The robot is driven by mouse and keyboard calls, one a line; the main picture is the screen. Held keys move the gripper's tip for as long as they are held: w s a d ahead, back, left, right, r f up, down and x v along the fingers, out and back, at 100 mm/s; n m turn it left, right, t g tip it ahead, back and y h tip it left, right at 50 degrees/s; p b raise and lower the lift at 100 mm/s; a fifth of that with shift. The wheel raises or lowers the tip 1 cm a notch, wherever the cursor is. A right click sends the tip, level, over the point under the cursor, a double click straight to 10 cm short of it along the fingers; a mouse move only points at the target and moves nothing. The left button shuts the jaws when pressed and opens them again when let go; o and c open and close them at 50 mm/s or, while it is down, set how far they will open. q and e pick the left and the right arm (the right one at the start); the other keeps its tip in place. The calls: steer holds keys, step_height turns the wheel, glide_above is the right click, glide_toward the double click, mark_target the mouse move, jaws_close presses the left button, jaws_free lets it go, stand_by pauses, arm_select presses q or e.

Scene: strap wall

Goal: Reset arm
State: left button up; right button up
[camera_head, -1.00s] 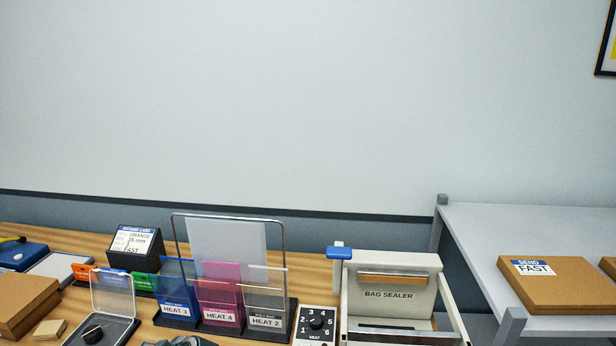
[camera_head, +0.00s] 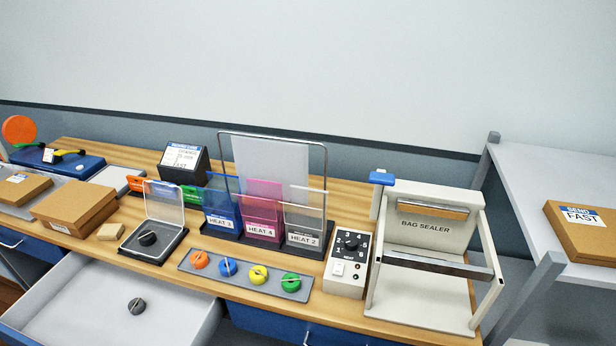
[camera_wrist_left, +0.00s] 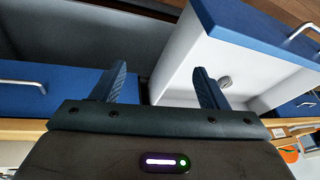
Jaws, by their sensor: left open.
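My left gripper (camera_wrist_left: 163,88) shows in the left wrist view with its two dark fingers spread apart and nothing between them. Beyond the fingers are blue drawer fronts and the open white drawer (camera_wrist_left: 190,62). The head view shows neither gripper and neither arm. In the head view the open drawer (camera_head: 75,318) is pulled out at the lower left, with a grey knob (camera_head: 137,306) lying in it.
The wooden bench (camera_head: 330,211) carries a bag sealer (camera_head: 425,225), a heat dial box (camera_head: 346,262), a tray of coloured knobs (camera_head: 240,278), bag holders and cardboard boxes (camera_head: 75,208). A grey shelf (camera_head: 540,180) with a "SEND FAST" box (camera_head: 585,232) stands at the right.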

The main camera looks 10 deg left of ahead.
arm_select(q)
steer(key=s+d+r+m+h, duration=0.1)
steer(key=s+d+r+m, duration=0.1)
steer(key=s, duration=0.2)
step_height(320, 180, down, 33)
steer(key=a+g+b, duration=0.2)
steer(key=b, duration=0.2)
steer(key=s+a+f+b, duration=0.1)
steer(key=s+f+b, duration=0.1)
steer(key=s+f, duration=0.7)
steer(key=s+f+b, duration=0.2)
steer(key=s+f, duration=0.8)
steer(key=f, duration=0.6)
steer(key=shift+s+a+g+h, duration=0.25)
steer(key=shift+a+g+h, duration=0.05)
steer(key=shift+a+g, duration=0.1)
arm_select(e)
step_height(320, 180, down, 8)
steer(key=shift+a, duration=0.25)
arm_select(q)
steer(key=shift+d, duration=0.1)
steer(key=shift+c, duration=0.4)
arm_select(e)
steer(key=shift+d+f, duration=0.1)
steer(key=shift+d, duration=0.1)
